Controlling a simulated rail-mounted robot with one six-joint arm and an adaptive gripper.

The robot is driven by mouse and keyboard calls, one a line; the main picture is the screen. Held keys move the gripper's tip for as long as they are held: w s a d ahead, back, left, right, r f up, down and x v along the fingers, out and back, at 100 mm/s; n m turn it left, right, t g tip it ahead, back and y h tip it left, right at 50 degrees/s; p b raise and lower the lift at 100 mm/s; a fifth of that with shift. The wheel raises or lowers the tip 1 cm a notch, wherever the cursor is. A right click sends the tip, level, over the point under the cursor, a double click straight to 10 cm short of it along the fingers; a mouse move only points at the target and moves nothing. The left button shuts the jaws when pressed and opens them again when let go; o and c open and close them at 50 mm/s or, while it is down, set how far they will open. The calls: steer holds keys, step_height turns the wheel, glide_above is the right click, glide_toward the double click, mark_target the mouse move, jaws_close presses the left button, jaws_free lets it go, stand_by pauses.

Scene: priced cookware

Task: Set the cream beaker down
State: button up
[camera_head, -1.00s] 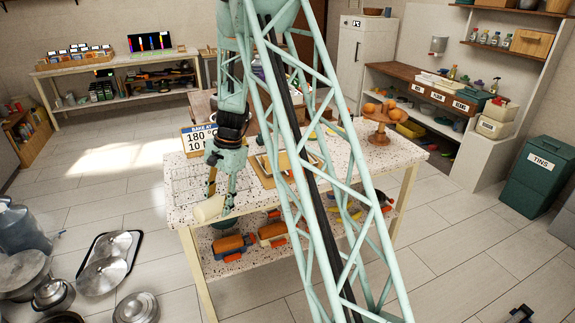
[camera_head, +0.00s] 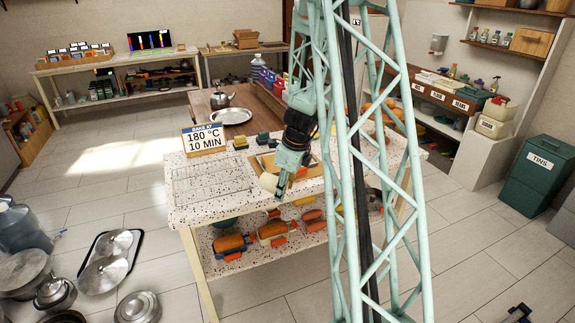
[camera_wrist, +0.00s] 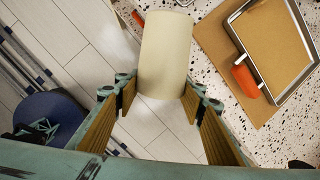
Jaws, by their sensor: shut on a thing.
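The cream beaker (camera_head: 268,183) is held by my gripper (camera_head: 282,186) at the front edge of the speckled table (camera_head: 200,206), left of my lattice column. In the wrist view the beaker (camera_wrist: 165,55) lies lengthwise between the two wood-coloured fingers of my gripper (camera_wrist: 158,100) and sticks out beyond them. Floor tiles show below it on the left and the speckled top on the right. I cannot tell its exact height above the table.
A wooden board with a metal-rimmed tray (camera_wrist: 280,50) and an orange-handled item (camera_wrist: 245,78) lie right of the beaker. A "180 °C 10 MIN" sign (camera_head: 204,139) stands at the table's back left. The table's left part, with a wire rack (camera_head: 205,183), is otherwise clear.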

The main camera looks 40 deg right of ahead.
steer(key=shift+s+d+r+m+h, duration=0.2)
steer(key=shift+s+d+m+h, duration=0.2)
steer(key=shift+s+d+m, duration=1.1)
steer(key=shift+d, duration=0.1)
steer(key=w, duration=0.5)
steer(key=w+d+f+p, duration=0.1)
steer(key=w, duration=0.4)
steer(key=w+d, duration=0.1)
steer(key=w, duration=0.5)
steer(key=shift+f, duration=0.25)
steer(key=shift+s+f, duration=0.1)
steer(key=shift+f, duration=1.65)
steer(key=shift+a+f, duration=0.1)
steer(key=o, duration=0.8)
